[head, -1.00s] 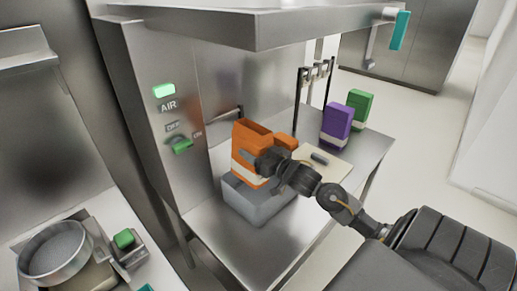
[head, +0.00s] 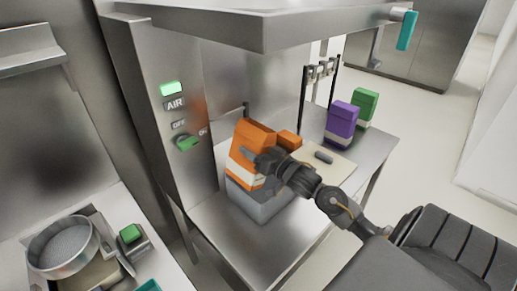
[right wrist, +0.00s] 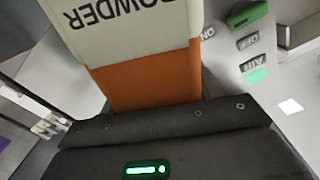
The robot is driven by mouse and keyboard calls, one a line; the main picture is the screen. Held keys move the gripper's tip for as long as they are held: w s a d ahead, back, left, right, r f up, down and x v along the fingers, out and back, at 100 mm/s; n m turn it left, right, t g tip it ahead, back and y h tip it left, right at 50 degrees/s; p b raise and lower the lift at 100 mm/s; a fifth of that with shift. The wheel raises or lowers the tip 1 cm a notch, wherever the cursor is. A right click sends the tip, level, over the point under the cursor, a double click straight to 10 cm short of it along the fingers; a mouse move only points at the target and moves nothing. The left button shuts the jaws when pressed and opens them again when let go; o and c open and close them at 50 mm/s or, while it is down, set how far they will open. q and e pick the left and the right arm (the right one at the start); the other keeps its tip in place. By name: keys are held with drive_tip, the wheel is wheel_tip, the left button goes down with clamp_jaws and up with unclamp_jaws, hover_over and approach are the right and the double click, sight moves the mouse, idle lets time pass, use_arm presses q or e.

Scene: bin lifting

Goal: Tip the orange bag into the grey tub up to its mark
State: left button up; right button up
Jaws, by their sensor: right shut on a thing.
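The orange bag (head: 256,136), with a white band low on it, is held tilted over the grey tub (head: 262,207). My right gripper (head: 258,163) is shut on the bag's side. The right wrist view shows the bag's orange side (right wrist: 145,82) and its white label with upside-down "POWDER" lettering. The tub stands on the steel bench below the bag. Its inside and its mark are hidden, and I cannot see any powder falling. My left gripper is not in view.
A smaller orange thing (head: 289,140) shows behind my right wrist. A pale board (head: 335,168) with a dark object lies to the right. Purple (head: 341,122) and green (head: 364,104) bags stand behind it. A steel hood (head: 270,25) hangs above. A round sieve (head: 63,247) is at lower left.

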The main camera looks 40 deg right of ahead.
sight(247, 165)
drive_tip(key=shift+a+m, duration=0.6)
drive_tip(key=shift+m, duration=0.4)
drive_tip(key=shift+a+f+m+b, duration=0.15)
drive_tip(key=shift+f+m+b, duration=0.05)
drive_tip(key=shift+m+b, duration=0.2)
drive_tip(key=shift+a+f+m+b, duration=0.25)
drive_tip(key=shift+m+b, duration=0.1)
drive_tip(key=shift+m, duration=0.15)
drive_tip(key=shift+s+a+f+m+b, duration=0.1)
drive_tip(key=shift+a+f+m+b, duration=0.2)
drive_tip(key=shift+m+b, duration=0.35)
drive_tip(key=shift+a+f+m+b, duration=0.15)
drive_tip(key=shift+f+m+b, duration=0.2)
drive_tip(key=shift+m+b, duration=0.3)
drive_tip(key=shift+a+f+m+b, duration=0.25)
drive_tip(key=shift+f+m+b, duration=0.55)
drive_tip(key=shift+m+b, duration=0.35)
drive_tip(key=shift+p, duration=0.3)
drive_tip(key=shift+a+f+m+p, duration=0.1)
drive_tip(key=shift+f+m+p, duration=1.05)
drive_tip(key=shift+p, duration=0.4)
drive_tip(key=shift+f+m+p, duration=1.05)
drive_tip(key=shift+m+p, duration=0.15)
drive_tip(key=shift+p, duration=0.05)
